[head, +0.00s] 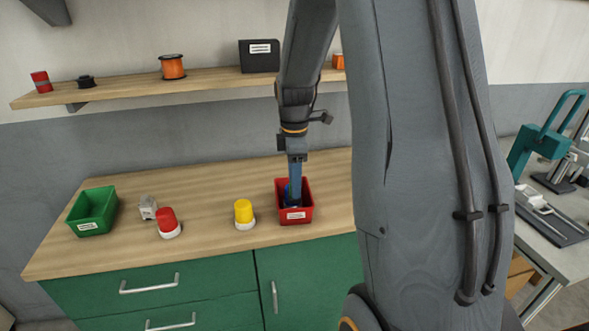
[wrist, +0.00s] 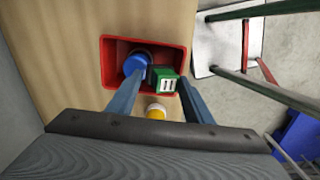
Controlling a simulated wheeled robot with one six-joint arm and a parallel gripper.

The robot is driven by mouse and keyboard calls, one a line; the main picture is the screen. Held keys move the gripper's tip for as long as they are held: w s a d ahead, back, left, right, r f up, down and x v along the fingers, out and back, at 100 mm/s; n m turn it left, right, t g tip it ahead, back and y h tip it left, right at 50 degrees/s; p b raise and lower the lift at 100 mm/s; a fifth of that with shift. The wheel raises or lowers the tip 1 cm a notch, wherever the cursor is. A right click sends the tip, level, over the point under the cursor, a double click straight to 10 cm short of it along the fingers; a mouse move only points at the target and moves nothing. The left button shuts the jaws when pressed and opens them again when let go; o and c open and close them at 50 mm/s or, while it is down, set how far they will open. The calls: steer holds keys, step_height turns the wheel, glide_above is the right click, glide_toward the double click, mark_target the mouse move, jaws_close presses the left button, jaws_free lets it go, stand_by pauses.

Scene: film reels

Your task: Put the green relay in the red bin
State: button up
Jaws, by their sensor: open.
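The green relay (wrist: 166,81), with white marks on its face, shows in the wrist view inside the outline of the red bin (wrist: 112,72). It is between my gripper's (wrist: 160,84) two fingertips, which are spread apart. I cannot tell whether it touches a finger or the bin floor. In the head view my gripper (head: 295,190) points down into the red bin (head: 302,217) at the counter's right part; the relay is hidden there. A round blue object (wrist: 136,64) is also in the bin, left of the relay.
A yellow-topped object (head: 244,212) stands left of the red bin. Further left are a red-topped object (head: 168,222), a small grey piece (head: 148,207) and a green bin (head: 92,212). A shelf (head: 130,88) above holds an orange spool (head: 172,67) and a black box (head: 259,56).

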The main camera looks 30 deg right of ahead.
step_height(320, 180, up, 13)
steer(key=b, duration=0.4)
steer(key=s+a+f+m+t, duration=0.1)
steer(key=s+a+f+m, duration=1.2)
steer(key=s+a+f, duration=0.1)
steer(key=shift+a+f+m+t, duration=0.2)
steer(key=shift+f+m+t, duration=0.1)
steer(key=shift+f, duration=0.3)
steer(key=shift+w, duration=0.1)
